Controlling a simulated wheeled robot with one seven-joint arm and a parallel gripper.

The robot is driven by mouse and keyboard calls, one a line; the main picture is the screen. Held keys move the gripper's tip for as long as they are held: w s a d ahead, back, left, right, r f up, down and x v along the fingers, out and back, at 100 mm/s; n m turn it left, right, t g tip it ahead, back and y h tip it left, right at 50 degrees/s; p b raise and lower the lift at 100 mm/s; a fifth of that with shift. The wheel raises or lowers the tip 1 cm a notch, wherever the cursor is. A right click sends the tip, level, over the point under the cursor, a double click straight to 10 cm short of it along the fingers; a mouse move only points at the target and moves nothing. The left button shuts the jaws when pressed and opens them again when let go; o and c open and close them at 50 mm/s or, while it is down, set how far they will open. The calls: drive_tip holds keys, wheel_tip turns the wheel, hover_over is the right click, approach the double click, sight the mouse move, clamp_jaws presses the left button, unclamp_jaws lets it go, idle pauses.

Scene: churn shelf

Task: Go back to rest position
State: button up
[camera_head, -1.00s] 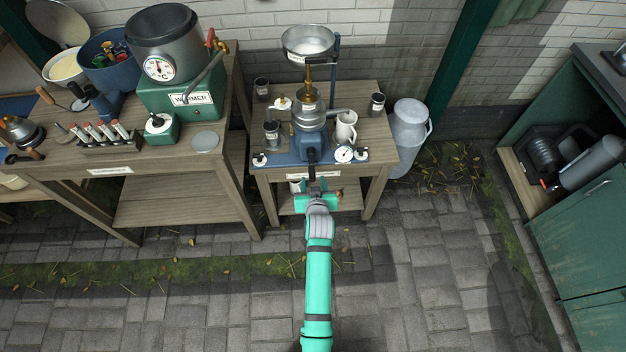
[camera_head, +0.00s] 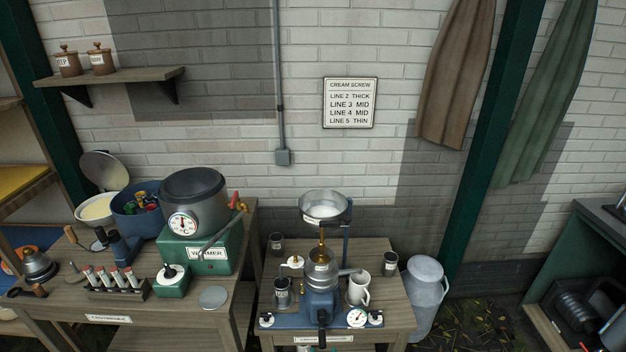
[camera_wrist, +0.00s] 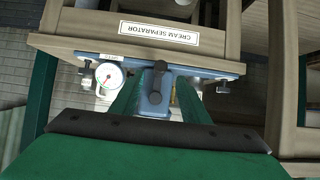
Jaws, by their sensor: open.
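My gripper (camera_wrist: 158,98) shows in the wrist view as two green fingers standing apart. No object is held between them. Beyond the fingers, the blue separator base (camera_wrist: 150,105) and its black handle (camera_wrist: 158,68) show upside down. My arm is out of the head view. The cream separator (camera_head: 320,285), with a metal bowl (camera_head: 324,206) on top, stands on its wooden table in the head view. A label reading "cream separator" (camera_wrist: 159,33) is on the table's edge in the wrist view.
The left table (camera_head: 235,300) holds the warmer (camera_head: 200,253), a blue tub (camera_head: 137,225) and small tools. A white mug (camera_head: 358,290) stands beside the separator. A milk can (camera_head: 425,290) stands right of the table. A green cabinet (camera_head: 590,235) is at far right.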

drive_tip(key=s+a+r+t, duration=0.2)
drive_tip(key=s, duration=2.3)
drive_tip(key=s+a+r+t, duration=0.1)
drive_tip(key=s+a+r, duration=0.1)
drive_tip(key=s+r, duration=1.3)
drive_tip(key=shift+s+t, duration=0.3)
drive_tip(key=shift+s, duration=0.15)
drive_tip(key=shift+a+f, duration=0.1)
